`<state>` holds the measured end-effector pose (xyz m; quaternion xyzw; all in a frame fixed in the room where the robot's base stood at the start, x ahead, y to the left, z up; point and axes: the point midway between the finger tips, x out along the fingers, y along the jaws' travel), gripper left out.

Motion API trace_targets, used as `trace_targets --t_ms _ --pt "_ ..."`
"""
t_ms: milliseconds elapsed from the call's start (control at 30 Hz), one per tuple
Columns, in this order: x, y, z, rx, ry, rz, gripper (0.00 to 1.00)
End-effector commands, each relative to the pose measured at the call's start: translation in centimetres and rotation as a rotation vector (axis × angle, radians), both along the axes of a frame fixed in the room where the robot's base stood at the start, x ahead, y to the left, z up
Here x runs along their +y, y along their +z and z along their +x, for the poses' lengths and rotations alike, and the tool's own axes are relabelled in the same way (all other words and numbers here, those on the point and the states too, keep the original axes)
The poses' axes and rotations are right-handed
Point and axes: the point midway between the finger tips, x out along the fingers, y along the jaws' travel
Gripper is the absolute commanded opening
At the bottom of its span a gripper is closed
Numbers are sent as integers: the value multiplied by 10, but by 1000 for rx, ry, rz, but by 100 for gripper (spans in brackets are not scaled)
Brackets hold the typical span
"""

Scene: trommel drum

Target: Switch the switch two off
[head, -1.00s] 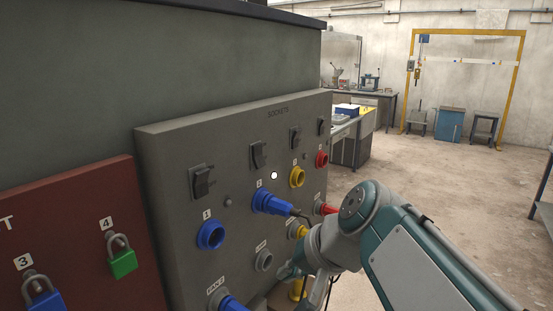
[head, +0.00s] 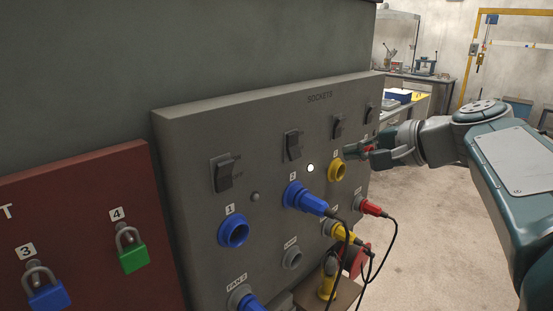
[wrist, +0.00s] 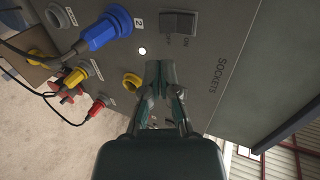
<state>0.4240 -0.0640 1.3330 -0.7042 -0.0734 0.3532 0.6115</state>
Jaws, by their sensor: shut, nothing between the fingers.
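Switch two (head: 292,145) is a dark rocker on the grey sockets panel (head: 190,130), above the blue socket 2 (head: 297,194) with a blue plug in it. My gripper (head: 350,152) is shut and empty, in front of the panel near the yellow socket (head: 337,171), to the right of switch two. In the wrist view its fingers (wrist: 160,70) point at the panel, apparently not touching the switch.
Another switch (head: 226,172) sits left above the empty blue socket 1 (head: 234,231). A further switch (head: 338,126) sits to the right. Plugs with black cables hang below, including a red plug (head: 372,207). A red board with padlocks (head: 131,248) stands left. The floor at right is clear.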

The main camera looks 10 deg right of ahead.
Motion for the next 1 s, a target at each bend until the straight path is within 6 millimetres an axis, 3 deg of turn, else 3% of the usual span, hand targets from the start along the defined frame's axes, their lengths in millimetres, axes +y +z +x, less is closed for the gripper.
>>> trace_targets --t_ms 600,800,1000 --pt "61 -46 81 2 5 0 0" --pt "71 -54 96 1 2 -1 0" --pt "72 -55 98 1 1 -1 0"
